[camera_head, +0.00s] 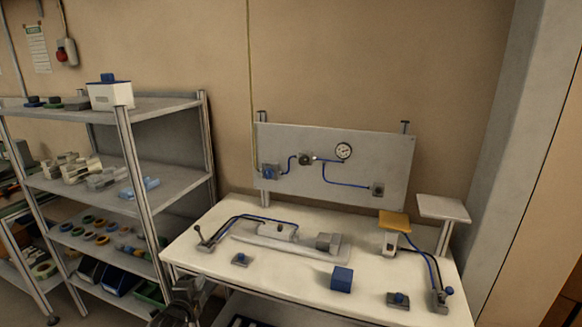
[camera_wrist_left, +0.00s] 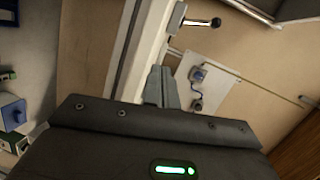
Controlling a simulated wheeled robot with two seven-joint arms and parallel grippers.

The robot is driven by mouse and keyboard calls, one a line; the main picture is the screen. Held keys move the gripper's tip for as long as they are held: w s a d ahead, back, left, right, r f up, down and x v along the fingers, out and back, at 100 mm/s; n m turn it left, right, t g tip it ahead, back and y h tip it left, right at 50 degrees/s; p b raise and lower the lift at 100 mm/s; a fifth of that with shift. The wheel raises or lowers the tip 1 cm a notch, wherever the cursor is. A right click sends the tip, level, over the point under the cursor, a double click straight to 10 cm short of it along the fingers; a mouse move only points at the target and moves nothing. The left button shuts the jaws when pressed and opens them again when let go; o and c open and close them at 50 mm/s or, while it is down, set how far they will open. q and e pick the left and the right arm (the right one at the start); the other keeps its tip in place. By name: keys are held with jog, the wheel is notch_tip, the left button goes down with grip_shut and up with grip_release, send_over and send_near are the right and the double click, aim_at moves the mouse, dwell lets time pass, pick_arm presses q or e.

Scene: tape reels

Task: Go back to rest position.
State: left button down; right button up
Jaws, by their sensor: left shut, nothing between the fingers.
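My left gripper (camera_head: 186,298) shows at the bottom of the head view, low beside the table's front left corner and in front of the shelf rack. In the left wrist view its fingers (camera_wrist_left: 160,82) are together, with nothing between them. The left wrist view is tilted, with the table edge and the wall panel showing beyond the fingers. My right gripper is in neither view.
A white table (camera_head: 215,265) holds a blue cube (camera_head: 342,279), a lever, valves and tubing. A gauge panel (camera_head: 280,140) stands behind. The shelf rack (camera_head: 180,183) at left holds rings, bins and a white box (camera_head: 110,95). Bare wall lies above the table.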

pick_arm(q)
jog(key=s+d+f+n+g, duration=0.2)
jog(key=s+f, duration=0.2)
jog(key=s, duration=0.2)
jog(key=s+d+f+n+g, duration=0.1)
jog(key=s+f+n+g, duration=0.15)
jog(key=s, duration=0.45)
jog(key=s+d+f+n+g, duration=0.15)
jog(key=s+n+g, duration=0.3)
jog(key=s, duration=1.15)
jog(key=s+d+f+n+g, duration=0.15)
jog(key=s+n+g, duration=0.35)
jog(key=s, duration=1)
notch_tip(320, 180, down, 27)
jog(key=s+n, duration=0.1)
jog(key=s, duration=0.1)
jog(key=s+a+f+g, duration=0.1)
jog(key=s+a+f, duration=0.2)
jog(key=s+f, duration=1.1)
jog(key=shift+s+f+y, duration=0.2)
jog(key=shift+s+y, duration=0.1)
jog(key=shift+s, duration=0.55)
